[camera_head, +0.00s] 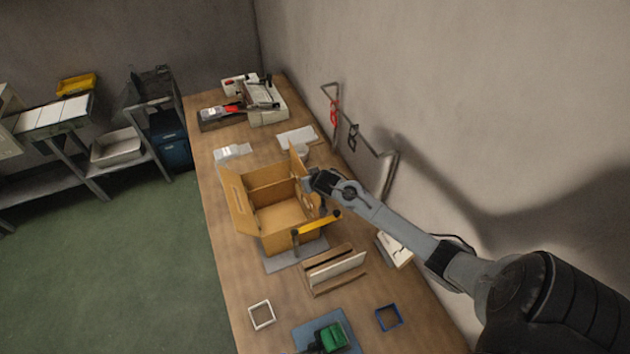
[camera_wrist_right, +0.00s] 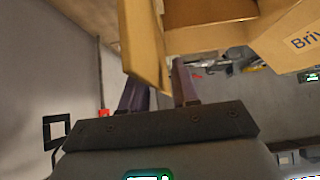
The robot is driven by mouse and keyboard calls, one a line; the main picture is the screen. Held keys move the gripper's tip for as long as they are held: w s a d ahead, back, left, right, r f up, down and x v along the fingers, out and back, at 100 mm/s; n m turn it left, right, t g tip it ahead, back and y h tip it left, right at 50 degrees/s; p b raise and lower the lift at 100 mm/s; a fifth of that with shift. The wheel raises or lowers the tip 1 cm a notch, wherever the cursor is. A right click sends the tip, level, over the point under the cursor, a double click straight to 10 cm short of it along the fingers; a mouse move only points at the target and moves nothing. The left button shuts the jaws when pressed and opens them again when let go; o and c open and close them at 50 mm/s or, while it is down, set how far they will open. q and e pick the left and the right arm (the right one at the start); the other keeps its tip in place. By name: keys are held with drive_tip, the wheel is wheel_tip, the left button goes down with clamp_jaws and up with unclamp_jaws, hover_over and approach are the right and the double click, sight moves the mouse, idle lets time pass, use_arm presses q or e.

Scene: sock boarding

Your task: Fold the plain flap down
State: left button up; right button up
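An open cardboard box (camera_head: 278,217) stands on the workbench with flaps raised. One flap (camera_head: 240,205) stands up along its left side. Another upright flap (camera_head: 299,168) is at its far right corner. My right gripper (camera_head: 311,178) is at the box's right side, close to that flap. In the right wrist view, a plain flap (camera_wrist_right: 143,45) reaches down between my two parted fingers (camera_wrist_right: 160,88), nearer the left finger; contact cannot be told. A flap with printed letters (camera_wrist_right: 298,40) is at the right of that view. My left gripper is not in view.
A yellow bar with black ends (camera_head: 317,223) is at the box's near right. A wooden holder (camera_head: 334,271), a white frame (camera_head: 262,315), a blue frame (camera_head: 388,318) and a green item (camera_head: 331,336) are nearer. The wall with a bent rail (camera_head: 390,175) bounds the right.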

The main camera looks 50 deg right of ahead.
drive_tip(key=v, duration=1)
